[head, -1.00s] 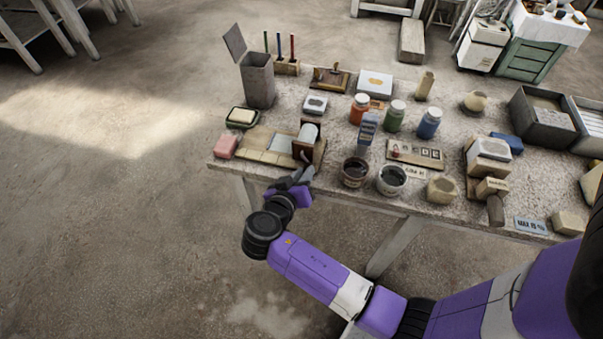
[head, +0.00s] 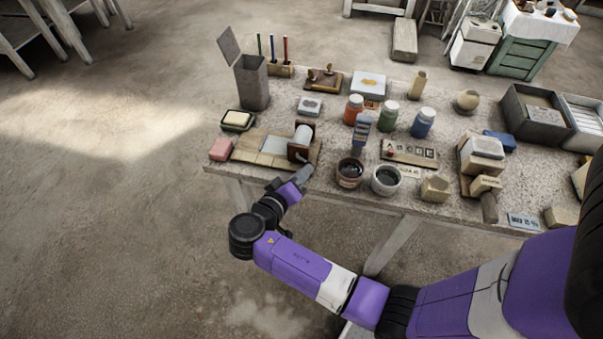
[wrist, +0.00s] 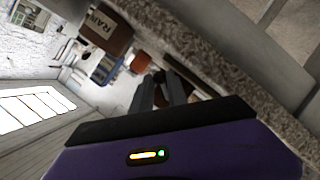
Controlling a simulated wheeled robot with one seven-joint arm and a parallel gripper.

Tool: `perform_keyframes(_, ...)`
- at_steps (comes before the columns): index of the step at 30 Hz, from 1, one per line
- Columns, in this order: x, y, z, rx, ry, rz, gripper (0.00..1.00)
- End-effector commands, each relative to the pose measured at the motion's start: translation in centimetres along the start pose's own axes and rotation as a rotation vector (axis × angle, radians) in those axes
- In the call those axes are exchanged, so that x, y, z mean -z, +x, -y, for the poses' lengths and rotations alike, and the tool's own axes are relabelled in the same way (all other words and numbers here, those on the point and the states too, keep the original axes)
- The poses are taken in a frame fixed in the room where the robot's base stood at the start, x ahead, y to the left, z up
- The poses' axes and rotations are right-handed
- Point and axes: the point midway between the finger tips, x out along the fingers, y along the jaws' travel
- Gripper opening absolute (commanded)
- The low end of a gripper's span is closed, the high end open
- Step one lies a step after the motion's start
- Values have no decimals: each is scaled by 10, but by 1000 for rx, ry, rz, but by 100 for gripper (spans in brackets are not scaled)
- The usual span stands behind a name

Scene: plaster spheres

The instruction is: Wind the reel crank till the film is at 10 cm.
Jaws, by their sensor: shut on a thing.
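The reel (head: 303,136), a white roll between dark brown end pieces, stands on a wooden board at the table's left front. A grey-white film (head: 276,145) runs left from it over a tan strip (head: 262,159); its length mark is too small to read. My gripper (head: 303,175) is at the table's front edge, just in front of the reel, its fingers pointing up and right. It is shut on what looks like the crank's handle, mostly hidden by the fingers. In the wrist view the fingers (wrist: 163,90) are close together, with dark parts beyond them.
A pink block (head: 220,149) and a soap dish (head: 237,120) are left of the reel. Two dark-filled pots (head: 387,181) stand to its right, with paint jars (head: 423,122) behind. A tall grey box (head: 253,84) with its lid up stands behind. The floor in front is clear.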

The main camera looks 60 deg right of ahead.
Motion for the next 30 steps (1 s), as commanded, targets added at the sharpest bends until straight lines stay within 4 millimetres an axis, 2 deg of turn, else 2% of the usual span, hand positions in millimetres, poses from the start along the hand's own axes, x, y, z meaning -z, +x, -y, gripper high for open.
perform_keyframes(5,1,-1,1,2,1,-3,0)
perform_keyframes(6,1,-1,1,2,1,-3,21)
perform_keyframes(9,1,-1,0,2,1,-3,41)
perform_keyframes(20,0,-3,1,2,2,-2,41)
perform_keyframes(23,0,-12,2,3,1,-4,41)
perform_keyframes(30,0,-51,2,4,3,-5,41)
